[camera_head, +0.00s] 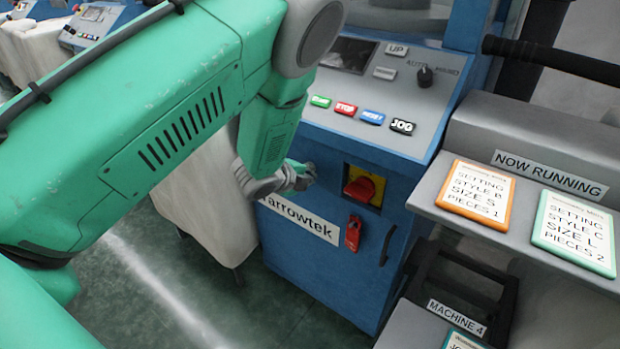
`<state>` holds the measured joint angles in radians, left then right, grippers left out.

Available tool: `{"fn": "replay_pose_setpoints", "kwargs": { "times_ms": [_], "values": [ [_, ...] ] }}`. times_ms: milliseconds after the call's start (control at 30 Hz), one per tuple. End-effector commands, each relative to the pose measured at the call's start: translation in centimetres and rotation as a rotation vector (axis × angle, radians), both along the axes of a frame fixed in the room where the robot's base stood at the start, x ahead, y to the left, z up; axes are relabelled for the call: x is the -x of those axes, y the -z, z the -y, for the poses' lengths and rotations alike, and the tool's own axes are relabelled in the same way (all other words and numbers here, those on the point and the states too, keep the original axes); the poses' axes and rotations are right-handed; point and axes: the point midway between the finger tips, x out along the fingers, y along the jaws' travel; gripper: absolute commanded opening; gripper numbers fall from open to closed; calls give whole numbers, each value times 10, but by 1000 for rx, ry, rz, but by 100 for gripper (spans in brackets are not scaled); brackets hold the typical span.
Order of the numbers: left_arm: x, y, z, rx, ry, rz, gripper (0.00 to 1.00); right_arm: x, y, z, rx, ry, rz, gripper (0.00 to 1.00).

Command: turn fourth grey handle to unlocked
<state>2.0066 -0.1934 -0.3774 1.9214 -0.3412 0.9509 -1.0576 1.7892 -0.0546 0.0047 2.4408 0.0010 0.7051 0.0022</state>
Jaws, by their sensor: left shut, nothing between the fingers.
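My left gripper (303,178) is shut and empty, in front of the blue machine cabinet (330,275). It is just left of a red rotary switch (359,189) on a yellow plate, and appears apart from it. A red tag-like piece (353,233) hangs below the switch. A dark curved handle (387,244) is on the cabinet's right part. I cannot make out a grey handle; my left arm covers much of the left side. My right gripper is not in view.
A sloped panel above has several coloured buttons (372,116) and a black knob (425,76). At right, a grey shelf (455,222) holds an orange-framed card (476,193) and a green-framed card (575,233). A "MACHINE 4" label (456,317) is below. Green floor (150,285) shows lower left.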

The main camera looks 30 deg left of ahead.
Motion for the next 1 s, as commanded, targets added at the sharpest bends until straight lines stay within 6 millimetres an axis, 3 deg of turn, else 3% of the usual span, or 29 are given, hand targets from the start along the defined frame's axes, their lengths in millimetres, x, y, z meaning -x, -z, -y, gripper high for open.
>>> {"fn": "replay_pose_setpoints", "kwargs": {
  "times_ms": [100, 133, 200, 633, 1000],
  "values": [
    [-2, -4, -2, -3, -2, 8, 0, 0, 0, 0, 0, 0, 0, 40],
    [-2, -4, -2, -3, -1, 8, 6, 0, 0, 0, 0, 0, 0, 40],
    [-2, -4, -2, -2, -2, 8, 31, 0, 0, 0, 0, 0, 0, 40],
    [4, -5, -1, 0, -1, 2, 32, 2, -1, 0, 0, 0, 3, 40],
    [64, -45, -5, -2, -1, 1, 32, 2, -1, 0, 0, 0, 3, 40]
  ]
}}
